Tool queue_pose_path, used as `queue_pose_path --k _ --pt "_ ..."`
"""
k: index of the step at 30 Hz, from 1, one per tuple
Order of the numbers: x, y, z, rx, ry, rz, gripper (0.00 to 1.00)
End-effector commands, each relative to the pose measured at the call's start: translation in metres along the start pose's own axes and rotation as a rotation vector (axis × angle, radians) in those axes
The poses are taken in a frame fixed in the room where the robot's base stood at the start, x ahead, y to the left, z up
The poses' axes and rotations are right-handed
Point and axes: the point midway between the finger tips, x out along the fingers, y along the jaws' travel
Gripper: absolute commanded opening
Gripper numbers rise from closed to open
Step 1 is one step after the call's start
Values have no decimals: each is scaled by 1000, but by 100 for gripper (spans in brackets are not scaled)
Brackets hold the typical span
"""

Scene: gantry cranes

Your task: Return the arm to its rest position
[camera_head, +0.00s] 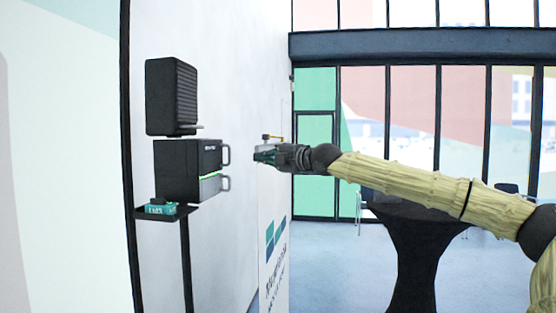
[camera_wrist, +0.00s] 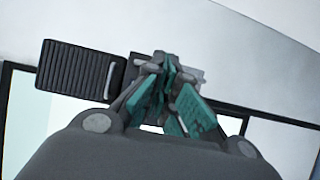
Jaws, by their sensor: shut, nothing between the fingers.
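My arm (camera_head: 430,185) reaches in from the right edge of the head view and stretches left, nearly level, with pale yellow-green ribbed links and dark joints. My gripper (camera_head: 262,157) is at its left end, in front of the edge of the white panel and apart from the wall boxes. In the wrist view my gripper (camera_wrist: 170,75) has teal finger pads that come together at the tips, with nothing held between them.
A black ribbed box (camera_head: 172,97), a black box with handles (camera_head: 185,168) and a small shelf (camera_head: 190,212) with a teal item (camera_head: 160,208) are at the left wall. A black-draped table (camera_head: 415,250) stands below my arm.

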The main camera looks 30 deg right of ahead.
Motion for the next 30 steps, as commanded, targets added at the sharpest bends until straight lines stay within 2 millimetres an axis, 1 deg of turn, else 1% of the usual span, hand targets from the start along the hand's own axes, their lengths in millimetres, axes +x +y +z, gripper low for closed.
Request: queue_pose_path --k 1,3,9,15,18,20,23,26,27,29,30 --pt "-8 -1 2 2 0 3 0" --pt "-17 0 5 1 0 3 0" --pt "-37 0 14 1 -3 2 0" --pt "-42 0 15 0 -3 0 0" --pt "-42 -1 15 -3 -2 -2 0" --pt "-38 -6 11 -19 0 -12 0" --pt "-25 -26 -2 -84 8 -52 0" --pt "-5 -65 -24 -205 28 -120 0" --pt "4 -83 -34 -265 39 -152 0" --pt "16 -112 -50 -358 60 -200 0" --pt "24 -133 -60 -420 76 -232 0"
